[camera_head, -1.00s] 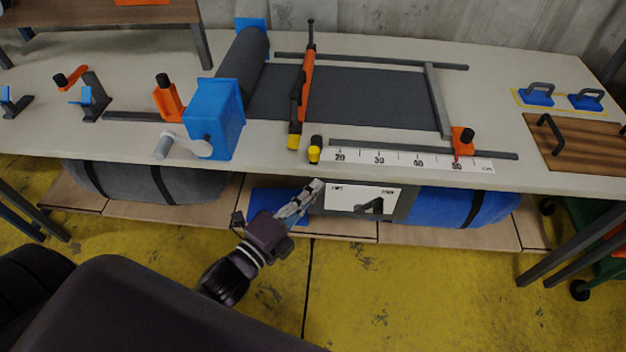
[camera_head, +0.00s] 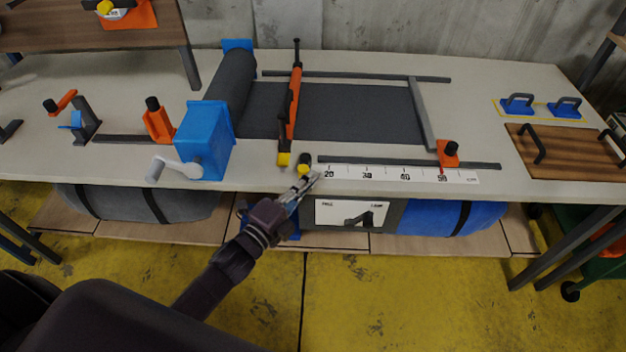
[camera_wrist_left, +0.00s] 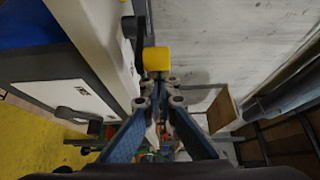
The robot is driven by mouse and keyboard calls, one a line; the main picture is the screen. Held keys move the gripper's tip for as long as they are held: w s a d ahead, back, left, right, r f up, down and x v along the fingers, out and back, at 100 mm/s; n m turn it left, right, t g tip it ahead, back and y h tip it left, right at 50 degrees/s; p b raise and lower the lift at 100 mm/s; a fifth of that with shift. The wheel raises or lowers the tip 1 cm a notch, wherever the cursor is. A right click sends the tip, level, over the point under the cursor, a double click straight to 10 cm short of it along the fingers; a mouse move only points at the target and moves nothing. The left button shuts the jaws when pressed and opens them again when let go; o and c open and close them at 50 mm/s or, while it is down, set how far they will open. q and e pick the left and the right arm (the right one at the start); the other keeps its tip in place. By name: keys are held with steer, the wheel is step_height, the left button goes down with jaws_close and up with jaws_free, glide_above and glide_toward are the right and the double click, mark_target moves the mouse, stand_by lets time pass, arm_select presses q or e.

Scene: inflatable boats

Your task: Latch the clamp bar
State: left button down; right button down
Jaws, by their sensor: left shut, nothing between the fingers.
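The orange clamp bar (camera_head: 294,98) runs front to back across the grey fabric (camera_head: 340,112), with a yellow tip (camera_head: 284,159) near the table's front edge. I cannot tell how far above the table its front end is. A small black and yellow knob (camera_head: 304,166) stands just right of the tip. My left gripper (camera_head: 313,177) is shut and empty at the front edge, just below the knob. In the left wrist view, its fingertips (camera_wrist_left: 160,88) are close below a yellow piece (camera_wrist_left: 156,59); whether that is the knob or the bar's tip is unclear. My right gripper is not in view.
A blue roller housing (camera_head: 204,140) with a grey crank (camera_head: 172,168) stands left of the bar. A white ruler strip (camera_head: 400,174) with an orange stop (camera_head: 448,154) lies to the right.

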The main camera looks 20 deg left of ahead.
arm_select(q)
steer(key=shift+s+a+m+g+h, duration=0.2)
steer(key=shift+a+m+g+h, duration=0.1)
steer(key=shift+a+m+h, duration=0.4)
steer(key=shift+w+a+m+g+h+b, duration=0.1)
steer(key=shift+a+m+g+h+b, duration=0.3)
steer(key=shift+a, duration=0.7)
steer(key=shift+a+m+g+h+p, duration=0.1)
steer(key=shift+a+m+h, duration=0.1)
steer(key=shift+a+h, duration=0.65)
steer(key=shift+w+a+m+g+h+b, duration=0.1)
steer(key=shift+a+m+g+h+b, duration=0.15)
steer(key=shift+a, duration=1.1)
steer(key=shift+w+a+b, duration=0.25)
steer(key=shift+w+a, duration=0.2)
steer(key=shift+a, duration=0.2)
steer(key=shift+w+a+b, duration=0.25)
steer(key=shift+w+a, duration=0.15)
steer(key=shift+a, duration=0.25)
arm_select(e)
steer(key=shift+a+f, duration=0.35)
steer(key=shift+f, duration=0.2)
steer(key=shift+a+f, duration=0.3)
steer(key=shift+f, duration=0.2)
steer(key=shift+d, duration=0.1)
arm_select(q)
steer(key=v, duration=1.2)
